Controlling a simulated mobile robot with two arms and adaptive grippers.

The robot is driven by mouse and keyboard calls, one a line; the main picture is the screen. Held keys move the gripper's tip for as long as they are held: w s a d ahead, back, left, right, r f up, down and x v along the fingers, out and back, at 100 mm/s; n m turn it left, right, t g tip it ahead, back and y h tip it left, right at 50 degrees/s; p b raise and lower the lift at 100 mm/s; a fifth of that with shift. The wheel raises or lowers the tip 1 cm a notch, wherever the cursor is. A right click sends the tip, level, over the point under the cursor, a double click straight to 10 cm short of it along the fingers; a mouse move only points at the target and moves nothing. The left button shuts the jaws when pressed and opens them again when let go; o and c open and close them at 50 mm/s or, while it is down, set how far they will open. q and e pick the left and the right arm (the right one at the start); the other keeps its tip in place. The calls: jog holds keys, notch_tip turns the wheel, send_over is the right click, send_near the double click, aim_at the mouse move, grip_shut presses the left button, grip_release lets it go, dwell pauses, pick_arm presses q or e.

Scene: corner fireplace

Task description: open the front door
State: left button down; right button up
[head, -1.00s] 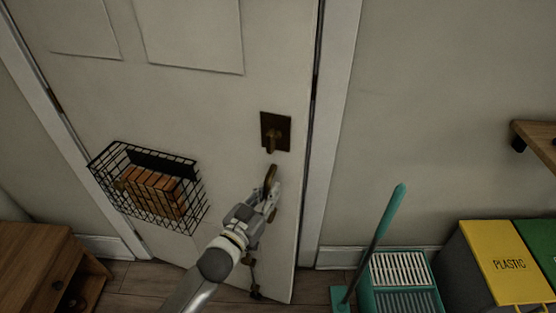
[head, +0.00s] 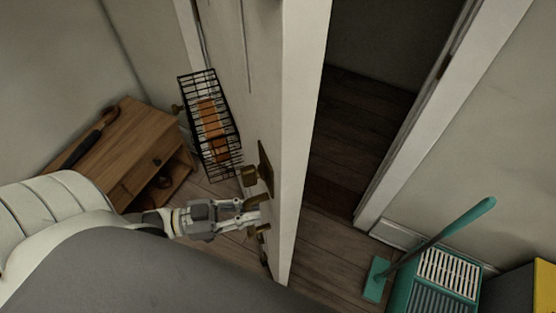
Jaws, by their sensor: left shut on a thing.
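The front door (head: 307,120) is white and stands open, swung inward and seen nearly edge-on. A dark brass plate (head: 265,167) with a knob (head: 250,176) is on its inner face near the free edge. My left gripper (head: 256,212) reaches in from the left and is shut on the brass door handle just below that plate; its fingers hide most of the handle. A small brass fitting (head: 263,228) shows just under the fingers. My right gripper is not in view.
A wire basket (head: 211,122) with orange-brown contents hangs on the door's inner face. A wooden cabinet (head: 135,135) stands behind it. The doorway (head: 370,120) shows dark floor beyond.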

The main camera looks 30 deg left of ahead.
pick_arm(q)
jog(key=shift+s+a+f+m+g+h, duration=0.1)
jog(key=shift+s+a+m+g+h, duration=0.2)
jog(key=shift+s+a, duration=1.1)
jog(key=c, duration=1.4)
grip_release()
jog(key=v, duration=1.2)
jog(key=shift+w, duration=0.1)
